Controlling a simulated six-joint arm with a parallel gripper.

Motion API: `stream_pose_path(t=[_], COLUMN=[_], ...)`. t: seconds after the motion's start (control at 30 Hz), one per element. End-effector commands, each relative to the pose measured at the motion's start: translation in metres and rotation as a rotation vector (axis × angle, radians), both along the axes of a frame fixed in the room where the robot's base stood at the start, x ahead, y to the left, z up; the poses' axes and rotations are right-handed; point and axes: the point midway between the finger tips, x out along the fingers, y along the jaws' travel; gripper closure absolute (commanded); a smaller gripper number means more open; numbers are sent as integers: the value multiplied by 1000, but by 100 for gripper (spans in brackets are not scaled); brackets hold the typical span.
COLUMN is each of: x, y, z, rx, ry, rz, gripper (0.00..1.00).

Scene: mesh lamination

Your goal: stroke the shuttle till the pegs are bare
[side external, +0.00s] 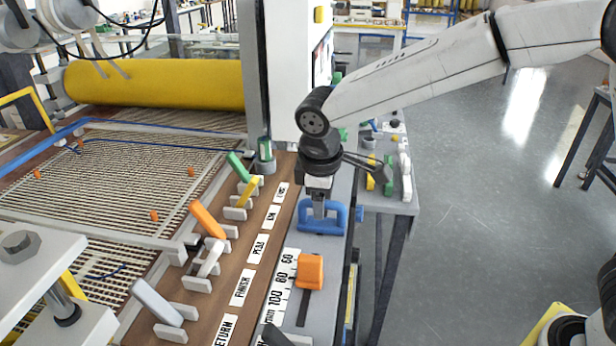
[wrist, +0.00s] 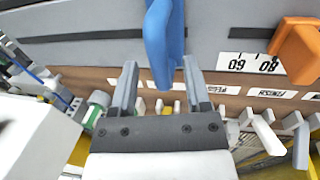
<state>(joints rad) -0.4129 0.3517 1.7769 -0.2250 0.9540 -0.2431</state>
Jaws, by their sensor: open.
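A blue handle (side external: 335,226), which may be the shuttle handle, stands on the grey rail along the bench edge. My gripper (side external: 318,203) points down at it. In the wrist view the blue handle (wrist: 165,45) lies between the open fingers of my gripper (wrist: 160,66), with gaps visible on both sides. Small orange pieces, possibly the pegs, sit on the mesh (side external: 100,190): one at left (side external: 37,174), one at right (side external: 190,171), one nearer the front (side external: 154,215). Whether mesh loops sit on them is too small to tell.
An orange slider block (side external: 309,270) stands beside a numbered scale on the rail. A row of levers, including a green (side external: 237,165) and an orange one (side external: 206,217), lines the labelled brown strip. A yellow roll (side external: 155,83) lies behind the mesh. A white column (side external: 288,70) rises behind my gripper.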

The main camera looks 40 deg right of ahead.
Motion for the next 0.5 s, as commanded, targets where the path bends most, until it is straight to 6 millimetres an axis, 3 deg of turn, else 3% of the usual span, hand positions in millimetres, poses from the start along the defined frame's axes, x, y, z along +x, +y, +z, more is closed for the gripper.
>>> stream_pose_path(t=[0.17, 0.3, 0.37, 0.5], x=[0, 0, 0, 0], y=[0, 0, 0, 0], z=[0, 0, 0, 0], rx=[0, 0, 0, 1], ry=[0, 0, 0, -1], rz=[0, 0, 0, 0], gripper=[39, 83, 100, 100])
